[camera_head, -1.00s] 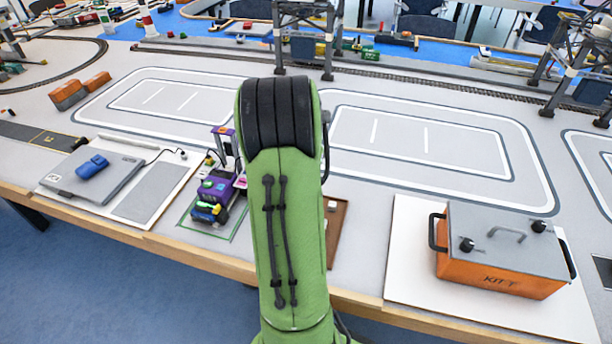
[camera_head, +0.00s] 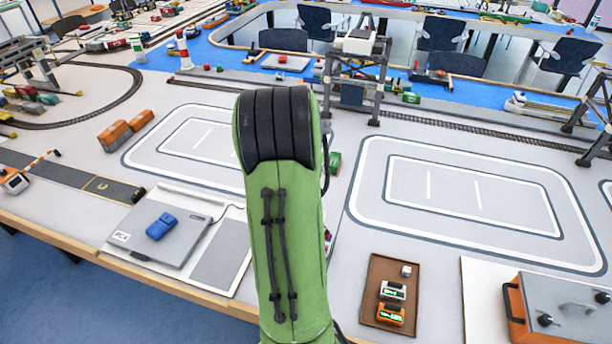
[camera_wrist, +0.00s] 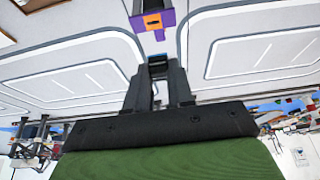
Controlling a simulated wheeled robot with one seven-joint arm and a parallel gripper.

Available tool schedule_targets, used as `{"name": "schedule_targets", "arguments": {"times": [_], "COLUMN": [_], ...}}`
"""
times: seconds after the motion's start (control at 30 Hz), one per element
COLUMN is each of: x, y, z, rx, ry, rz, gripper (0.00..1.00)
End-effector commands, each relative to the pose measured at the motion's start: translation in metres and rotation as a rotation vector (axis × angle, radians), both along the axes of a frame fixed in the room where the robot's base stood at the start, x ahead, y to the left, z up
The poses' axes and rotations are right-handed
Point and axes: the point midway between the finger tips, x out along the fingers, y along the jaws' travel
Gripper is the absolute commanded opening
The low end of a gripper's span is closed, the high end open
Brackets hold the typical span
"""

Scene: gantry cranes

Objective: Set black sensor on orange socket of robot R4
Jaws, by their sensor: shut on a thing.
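In the wrist view my gripper (camera_wrist: 159,78) is shut on a small dark object, the black sensor (camera_wrist: 157,64), held between the fingertips. Just beyond the fingertips, at the top of the picture, is a purple part with an orange piece (camera_wrist: 152,20), which looks like the orange socket on robot R4. A gap shows between the sensor and this part. In the head view my green arm hides my gripper, the sensor and nearly all of R4.
A brown tray (camera_head: 379,268) with a white cube and two small devices lies right of my arm. A grey laptop-like case (camera_head: 130,235) with a blue object (camera_head: 161,226) lies at left. White-lined mats cover the table's middle.

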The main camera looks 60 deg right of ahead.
Motion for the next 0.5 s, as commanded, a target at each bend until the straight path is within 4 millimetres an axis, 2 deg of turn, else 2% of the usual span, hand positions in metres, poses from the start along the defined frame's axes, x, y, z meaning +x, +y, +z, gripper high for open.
{"name": "schedule_targets", "arguments": {"times": [0.17,0.5], "x": [-0.001,-0.001], "y": [0.000,0.000], "z": [-0.006,-0.043], "rx": [0.001,0.001], "ry": [0.001,0.001], "rz": [-0.001,-0.001], "gripper": [0.00,0.00]}}
